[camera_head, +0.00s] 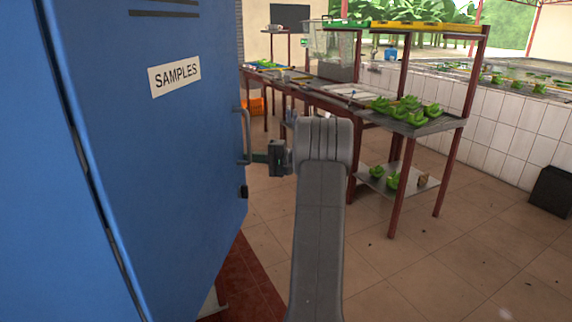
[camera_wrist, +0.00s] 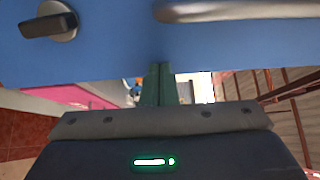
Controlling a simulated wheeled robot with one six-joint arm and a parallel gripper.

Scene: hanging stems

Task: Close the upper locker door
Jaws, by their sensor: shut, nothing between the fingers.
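The blue locker door (camera_head: 175,150) with the SAMPLES label fills the left of the head view. A dark gap runs down its left side; how far it stands open is hard to tell. Its bar handle (camera_head: 247,137) and small dark latch (camera_head: 244,191) are near the right edge. My gripper (camera_head: 258,157) is beside the handle, with its fingers towards the door. In the wrist view its green fingers (camera_wrist: 158,72) are together and empty, overlapping the door's edge (camera_wrist: 110,68); contact cannot be told. The handle (camera_wrist: 215,10) and dark latch (camera_wrist: 48,25) show above.
A red-framed bench (camera_head: 330,93) with green plants on its shelves (camera_head: 420,124) stands right of my arm. A white tiled wall (camera_head: 500,125) and a black box (camera_head: 552,190) are farther right. The tiled floor (camera_head: 400,275) in front is clear.

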